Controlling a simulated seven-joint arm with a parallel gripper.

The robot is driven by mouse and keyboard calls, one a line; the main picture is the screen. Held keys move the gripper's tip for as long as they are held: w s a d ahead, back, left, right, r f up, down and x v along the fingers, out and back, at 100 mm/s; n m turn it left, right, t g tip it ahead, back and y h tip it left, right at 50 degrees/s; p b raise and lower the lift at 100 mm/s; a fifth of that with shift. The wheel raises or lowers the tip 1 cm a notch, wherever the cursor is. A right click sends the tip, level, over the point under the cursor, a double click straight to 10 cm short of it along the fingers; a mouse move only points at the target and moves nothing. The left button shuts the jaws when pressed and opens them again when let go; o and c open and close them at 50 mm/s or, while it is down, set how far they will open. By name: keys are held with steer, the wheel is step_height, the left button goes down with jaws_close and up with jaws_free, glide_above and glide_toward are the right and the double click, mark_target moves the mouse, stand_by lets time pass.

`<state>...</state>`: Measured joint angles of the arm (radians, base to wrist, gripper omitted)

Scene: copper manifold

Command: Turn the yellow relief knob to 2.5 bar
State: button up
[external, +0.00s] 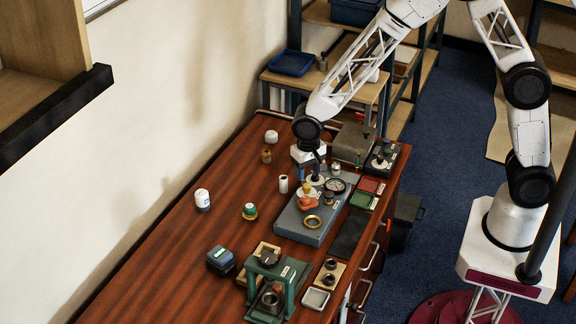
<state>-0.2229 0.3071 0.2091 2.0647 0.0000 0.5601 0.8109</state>
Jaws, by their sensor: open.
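The yellow relief knob (306,188) shows as a small yellow shape on the grey-blue manifold block (290,225), just behind an orange-red handle (309,204). My gripper (314,177) points down just above the back of the block, very close to the knob. It is open, and I cannot tell whether its fingers stand around the knob or above it. The knob's scale cannot be read.
A brass ring (312,222) lies on the block's front. Red and green trays (361,201) stand to its right, a green press (273,288) in front. A white cylinder (283,184) stands close to the left of my gripper.

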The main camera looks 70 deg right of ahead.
mark_target(308, 185)
steer(key=shift+f, duration=2.8)
steer(key=shift+c, duration=0.2)
steer(key=c, duration=0.9)
steer(key=shift+n, duration=0.4)
steer(key=n, duration=0.4)
steer(key=shift+d+n, duration=0.1)
steer(key=shift+n, duration=1.9)
